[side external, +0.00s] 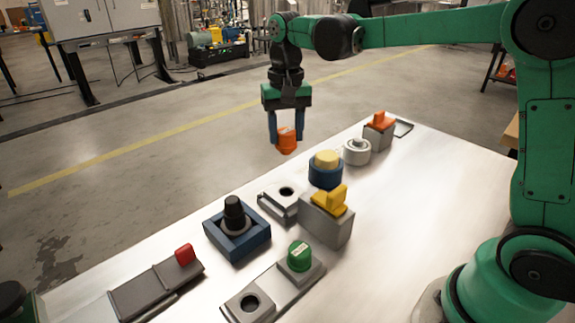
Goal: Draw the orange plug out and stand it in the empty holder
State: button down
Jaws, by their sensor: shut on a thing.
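My gripper (286,142) is shut on the orange plug (287,143), a short round piece with a pale mark on its side. It holds the plug up in the air, apart from the fixtures below, and the plug looks slightly tilted. A light grey fixture (266,197) with an empty dark hole sits on the table below. A grey two-place block nearer the camera has a green plug (299,257) in one place and an open round holder (250,305) in the other. I cannot tell which opening the plug came from.
The pale table (375,240) also carries a blue base with a black knob (234,212), a yellow-topped blue cylinder (326,176), a grey block with a yellow handle (325,228), a grey round fitting (357,153), an orange-handled block (379,138) and a red-handled switch (184,254).

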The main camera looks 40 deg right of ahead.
jog(key=shift+s+a+r, duration=0.15)
jog(key=shift+a+r, duration=0.45)
jog(key=shift+r, duration=0.3)
jog(key=s+a+n, duration=0.3)
jog(key=s+a, duration=0.4)
jog(key=a, duration=0.2)
jog(key=s+a+n, duration=0.3)
jog(key=s+a, duration=0.3)
jog(key=a, duration=0.4)
jog(key=shift+w+d+f, duration=0.1)
jog(key=shift+d+f, duration=0.1)
jog(key=shift+f, duration=1.1)
jog(key=shift+w+d+f, duration=0.1)
jog(key=shift+d+f, duration=0.05)
jog(key=shift+f, duration=1.1)
jog(key=shift+f, duration=0.1)
jog(key=shift+f, duration=2.8)
jog(key=shift+f, duration=1.25)
